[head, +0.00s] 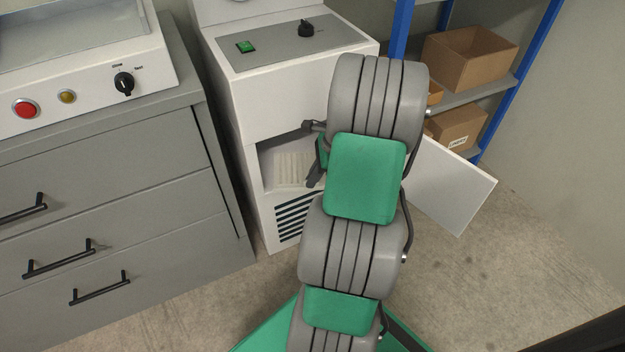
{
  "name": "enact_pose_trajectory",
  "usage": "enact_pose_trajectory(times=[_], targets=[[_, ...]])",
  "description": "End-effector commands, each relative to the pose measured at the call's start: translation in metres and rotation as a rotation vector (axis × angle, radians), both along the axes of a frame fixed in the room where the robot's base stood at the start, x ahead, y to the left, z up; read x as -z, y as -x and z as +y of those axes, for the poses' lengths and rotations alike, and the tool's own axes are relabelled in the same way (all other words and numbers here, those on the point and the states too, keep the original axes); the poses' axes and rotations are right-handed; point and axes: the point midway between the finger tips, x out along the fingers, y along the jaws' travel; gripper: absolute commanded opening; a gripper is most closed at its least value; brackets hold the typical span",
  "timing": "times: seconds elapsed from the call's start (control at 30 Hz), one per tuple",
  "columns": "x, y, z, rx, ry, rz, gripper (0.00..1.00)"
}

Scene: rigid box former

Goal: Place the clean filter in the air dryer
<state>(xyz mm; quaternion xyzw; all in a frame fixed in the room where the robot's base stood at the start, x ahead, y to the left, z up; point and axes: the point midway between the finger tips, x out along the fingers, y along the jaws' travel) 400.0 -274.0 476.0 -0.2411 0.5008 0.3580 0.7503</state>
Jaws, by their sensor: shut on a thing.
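The air dryer (290,100) is the white cabinet in the middle, with an open recess in its front. Its white door panel (455,190) stands swung open to the right. A pale, pleated filter (292,170) shows inside the recess, at its lower part. My gripper (314,172) is at the recess, a dark part of it at the filter's right edge. It is shut on the filter. My arm hides most of the gripper and the right side of the recess, so I cannot tell how the filter is seated.
A grey drawer cabinet (100,220) with a white control unit (80,100) stands close on the left. Blue-framed shelves with cardboard boxes (468,58) are behind on the right. Vent slots (294,218) lie below the recess. The floor at right is clear.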

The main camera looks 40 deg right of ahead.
Motion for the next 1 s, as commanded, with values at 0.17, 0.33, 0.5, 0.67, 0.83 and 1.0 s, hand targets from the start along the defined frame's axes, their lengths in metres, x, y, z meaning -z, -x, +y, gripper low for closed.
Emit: enact_pose_trajectory(times=[0.17,0.33,0.5,0.67,0.83,1.0], targets=[[0.002,0.000,0.000,0.000,0.000,0.000,0.13],[0.002,0.000,0.000,0.000,0.000,0.000,0.27],[0.002,0.000,0.000,0.000,0.000,0.000,0.28],[-0.006,0.001,-0.001,0.000,0.001,0.000,0.28],[-0.043,0.009,-0.012,0.002,0.002,-0.001,0.28],[-0.084,0.020,-0.025,0.002,0.001,-0.001,0.28]])
